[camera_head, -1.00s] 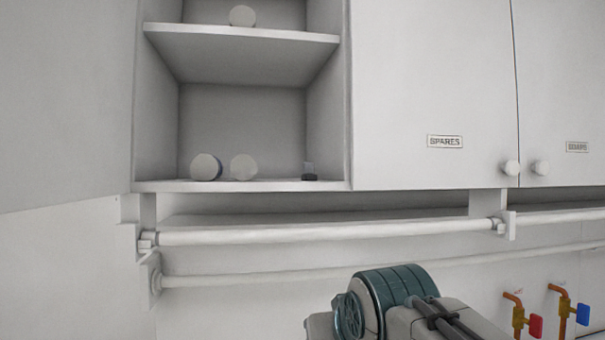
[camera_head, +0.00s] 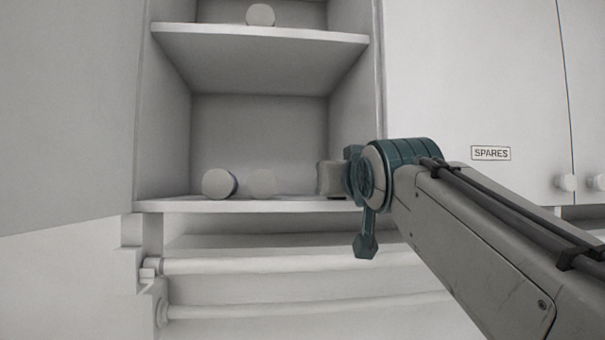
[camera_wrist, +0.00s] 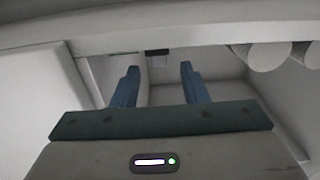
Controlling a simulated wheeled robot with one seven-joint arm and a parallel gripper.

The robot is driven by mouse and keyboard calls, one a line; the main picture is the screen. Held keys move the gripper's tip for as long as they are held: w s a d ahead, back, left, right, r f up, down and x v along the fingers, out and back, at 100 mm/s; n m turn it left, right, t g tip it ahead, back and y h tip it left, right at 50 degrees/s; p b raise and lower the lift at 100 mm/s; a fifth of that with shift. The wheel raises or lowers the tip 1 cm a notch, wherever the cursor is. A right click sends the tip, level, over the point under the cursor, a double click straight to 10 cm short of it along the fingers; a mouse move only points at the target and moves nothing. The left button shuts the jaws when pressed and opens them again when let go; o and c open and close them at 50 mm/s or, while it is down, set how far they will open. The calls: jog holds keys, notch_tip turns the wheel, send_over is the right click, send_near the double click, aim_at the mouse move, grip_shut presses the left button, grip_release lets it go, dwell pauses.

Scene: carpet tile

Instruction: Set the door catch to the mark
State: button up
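A small dark piece, likely the door catch (camera_wrist: 157,52), shows in the wrist view at the edge of a pale board, beyond the fingertips and between their lines. My gripper (camera_wrist: 158,68) is open, with two blue fingers apart and nothing between them. In the head view my arm reaches to the right side of the open cabinet bay, just above its lower shelf (camera_head: 160,206). I cannot make out a mark in either current view.
Pale round pieces (camera_head: 218,183) stand on the lower shelf, and another (camera_head: 260,15) on the upper shelf. A grey panel (camera_head: 65,100) borders the bay at left. A closed SPARES door (camera_head: 460,80) is at right. Two rails (camera_head: 290,262) run below the cabinet.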

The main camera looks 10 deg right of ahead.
jog(key=w+p, duration=0.1)
jog(key=w, duration=0.5)
jog(key=shift+w+p, duration=0.2)
jog(key=shift+p, duration=0.15)
jog(key=shift+c, duration=0.3)
